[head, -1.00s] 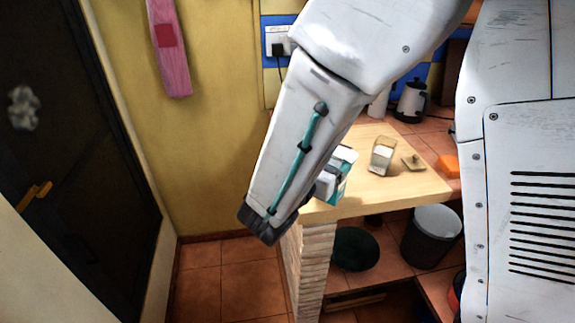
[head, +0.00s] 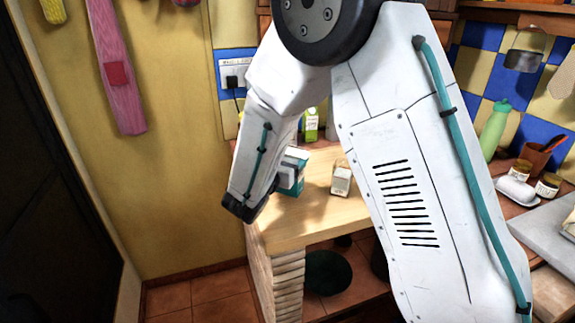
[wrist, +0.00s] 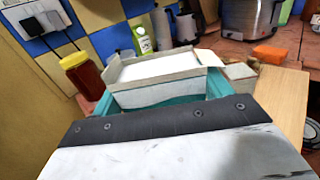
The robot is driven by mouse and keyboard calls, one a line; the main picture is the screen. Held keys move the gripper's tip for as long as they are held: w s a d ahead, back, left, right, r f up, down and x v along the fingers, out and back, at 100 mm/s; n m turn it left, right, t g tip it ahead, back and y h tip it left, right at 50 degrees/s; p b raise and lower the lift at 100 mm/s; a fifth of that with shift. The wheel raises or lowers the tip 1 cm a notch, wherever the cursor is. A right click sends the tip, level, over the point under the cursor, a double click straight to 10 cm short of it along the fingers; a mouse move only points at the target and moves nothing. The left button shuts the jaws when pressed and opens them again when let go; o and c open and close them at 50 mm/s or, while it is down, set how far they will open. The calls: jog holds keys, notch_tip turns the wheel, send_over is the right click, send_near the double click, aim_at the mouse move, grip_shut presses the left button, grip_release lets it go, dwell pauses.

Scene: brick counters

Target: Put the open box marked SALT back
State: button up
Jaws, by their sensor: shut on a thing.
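The open box (head: 291,172), teal and white, shows just right of my forearm's lower end in the head view. In the wrist view the open box (wrist: 158,92) fills the middle, with its pale flaps up and a white inside. My gripper (head: 276,184) is shut on the box and holds it by the left part of the pale wooden counter. My forearm hides most of the gripper. No lettering on the box can be read, and I cannot tell whether its base touches the counter.
In the wrist view an amber jar (wrist: 82,74), a green-and-white carton (wrist: 143,40) and a metal appliance (wrist: 247,20) stand behind. An orange block (wrist: 269,54) lies at right; bare wood (wrist: 283,92) is nearer.

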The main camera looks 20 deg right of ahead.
jog(key=shift+f, duration=1.1)
jog(key=shift+f, duration=0.15)
jog(key=o, duration=1.2)
jog(key=shift+c, duration=0.2)
